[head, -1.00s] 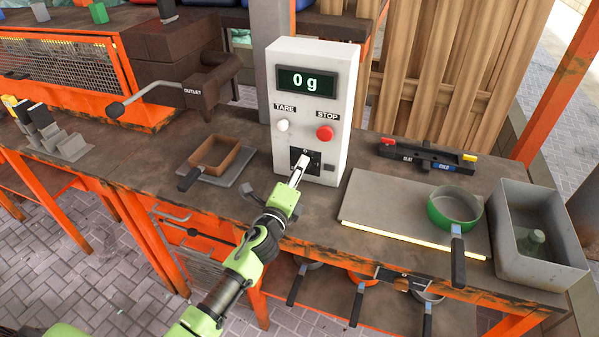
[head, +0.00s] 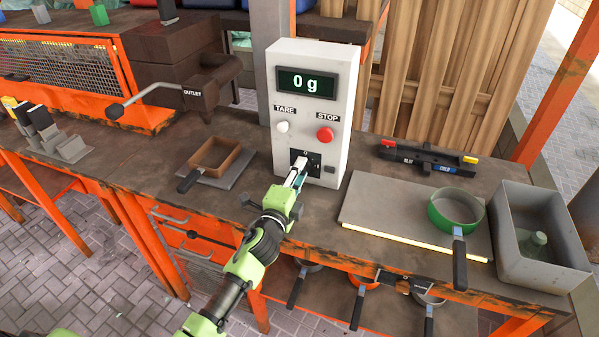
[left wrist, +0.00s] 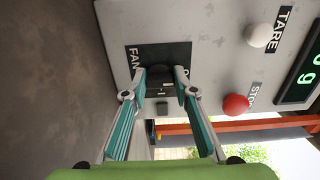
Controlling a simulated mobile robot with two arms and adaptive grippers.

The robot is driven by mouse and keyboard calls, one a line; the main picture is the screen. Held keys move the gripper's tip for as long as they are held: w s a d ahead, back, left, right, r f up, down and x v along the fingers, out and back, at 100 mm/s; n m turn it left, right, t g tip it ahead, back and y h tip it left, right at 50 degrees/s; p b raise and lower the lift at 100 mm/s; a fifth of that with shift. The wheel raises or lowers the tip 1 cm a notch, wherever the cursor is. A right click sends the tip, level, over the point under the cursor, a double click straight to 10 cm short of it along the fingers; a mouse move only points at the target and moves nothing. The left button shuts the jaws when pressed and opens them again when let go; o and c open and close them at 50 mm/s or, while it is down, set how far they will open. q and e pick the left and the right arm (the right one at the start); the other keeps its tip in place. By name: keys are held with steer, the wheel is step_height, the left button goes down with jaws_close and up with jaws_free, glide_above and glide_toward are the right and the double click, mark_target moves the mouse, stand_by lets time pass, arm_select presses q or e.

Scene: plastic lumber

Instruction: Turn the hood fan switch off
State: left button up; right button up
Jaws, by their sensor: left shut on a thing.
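The white control box (head: 345,95) stands on the bench, with a "0 g" display, a white TARE button and a red STOP button. Low on its front is the black fan switch plate (head: 314,164); the left wrist view shows it marked "FAN" (left wrist: 133,60). My left gripper (head: 301,164) is at this plate. In the left wrist view its fingers (left wrist: 163,92) are closed on the dark fan switch knob (left wrist: 161,72), one fingertip on each side. The fingers partly hide the knob and the lettering. My right gripper is not in view.
A brown square pan (head: 215,157) lies left of the box, near the OUTLET spout (head: 200,91). A grey plate (head: 385,207) with a green pan (head: 456,210) and a grey bin (head: 540,235) are on the right. Several pans hang below the bench edge.

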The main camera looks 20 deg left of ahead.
arm_select(q)
steer(key=o, duration=1.1)
steer(key=shift+s, duration=0.1)
steer(key=s, duration=1.2)
steer(key=shift+a, duration=0.2)
